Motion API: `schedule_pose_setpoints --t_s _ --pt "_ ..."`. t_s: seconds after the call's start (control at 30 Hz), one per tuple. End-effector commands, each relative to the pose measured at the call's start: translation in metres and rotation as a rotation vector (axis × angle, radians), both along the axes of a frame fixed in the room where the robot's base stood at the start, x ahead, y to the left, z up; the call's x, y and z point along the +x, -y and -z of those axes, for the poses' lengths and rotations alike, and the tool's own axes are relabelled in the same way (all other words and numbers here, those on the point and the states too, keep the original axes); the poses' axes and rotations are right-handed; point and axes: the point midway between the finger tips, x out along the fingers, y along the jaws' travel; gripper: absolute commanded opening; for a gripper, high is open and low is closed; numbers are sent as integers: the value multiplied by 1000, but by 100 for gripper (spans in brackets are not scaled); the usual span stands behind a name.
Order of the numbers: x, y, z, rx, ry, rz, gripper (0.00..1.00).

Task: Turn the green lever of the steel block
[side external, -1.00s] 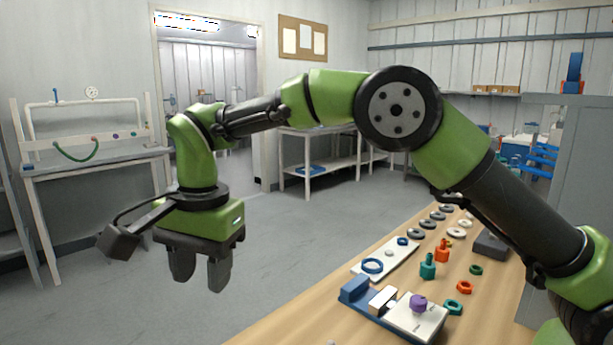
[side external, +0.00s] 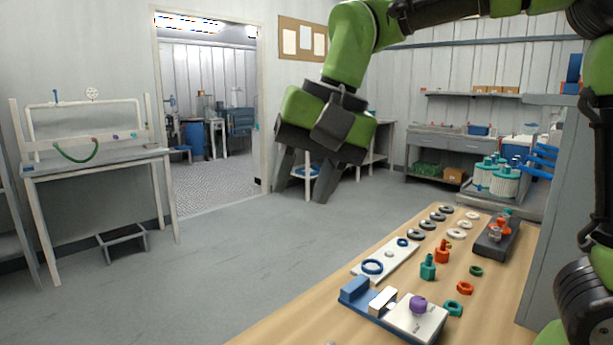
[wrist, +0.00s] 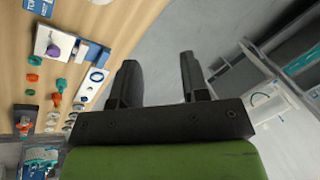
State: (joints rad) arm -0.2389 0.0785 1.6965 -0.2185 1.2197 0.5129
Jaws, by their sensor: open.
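My gripper (side external: 303,190) is open and empty, raised left of the bench with its fingers pointing down. In the wrist view my gripper (wrist: 158,62) shows two spread fingers with floor between them. A dark grey block (side external: 487,246) sits at the bench's right edge with orange fittings and a small teal-green part (side external: 508,212) at its far end. It looks like the steel block, but the lever's shape is too small to tell. In the wrist view the dark block (wrist: 24,118) is at the lower left, well away from my fingers.
A grey cabinet (side external: 560,180) stands right of the bench. Open floor lies to the left.

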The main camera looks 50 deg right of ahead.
Motion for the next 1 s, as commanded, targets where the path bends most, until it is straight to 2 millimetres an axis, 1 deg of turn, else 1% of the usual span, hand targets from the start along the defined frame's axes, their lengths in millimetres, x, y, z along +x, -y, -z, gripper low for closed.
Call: schedule_pose_setpoints --t_s 0.13,0.53,0.67,0.77,0.83,0.87,0.9,0.97,1.0 --pt "-3 2 -1 -1 8 -8 42" --pt "-3 2 -1 0 7 -8 42" --pt "2 -1 3 11 -12 10 42" --pt "17 -10 18 45 -74 65 42" --pt "32 -19 35 82 -141 130 42" --pt "39 -24 44 100 -174 162 42" --pt "49 -30 57 123 -219 208 42" --pt "61 -39 77 155 -287 278 42" --pt "68 -44 91 174 -330 323 42"
